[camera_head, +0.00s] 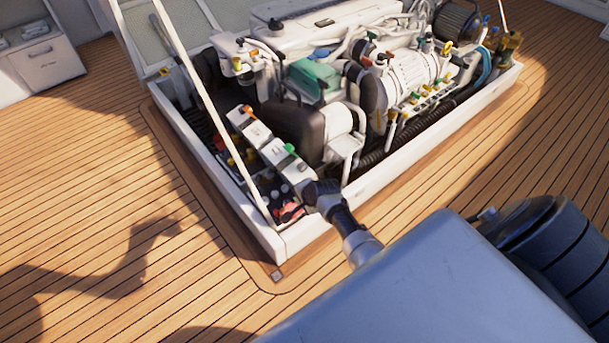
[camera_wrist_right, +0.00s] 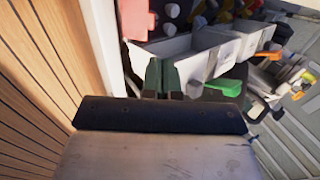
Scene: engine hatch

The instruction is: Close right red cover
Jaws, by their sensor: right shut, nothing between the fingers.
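A small red part (camera_head: 287,212), likely the right red cover, lies low inside the front corner of the hatch, beside the white box row. Whether it is open or closed cannot be told. In the right wrist view, red pieces (camera_wrist_right: 185,6) show at the top edge, beyond the fingers. My right gripper (camera_head: 315,188) is above the near end of the white boxes. Its fingers (camera_wrist_right: 160,76) are together and empty, close to a white box wall. Contact cannot be told. My left gripper is not in view.
White boxes (camera_head: 285,160) carry a green switch (camera_head: 290,148) and an orange one (camera_head: 247,111). The white hatch rim (camera_head: 380,185) surrounds the engine (camera_head: 330,70). A thin white strut (camera_head: 205,100) slants over the left side. Wooden deck (camera_head: 80,170) is free at left.

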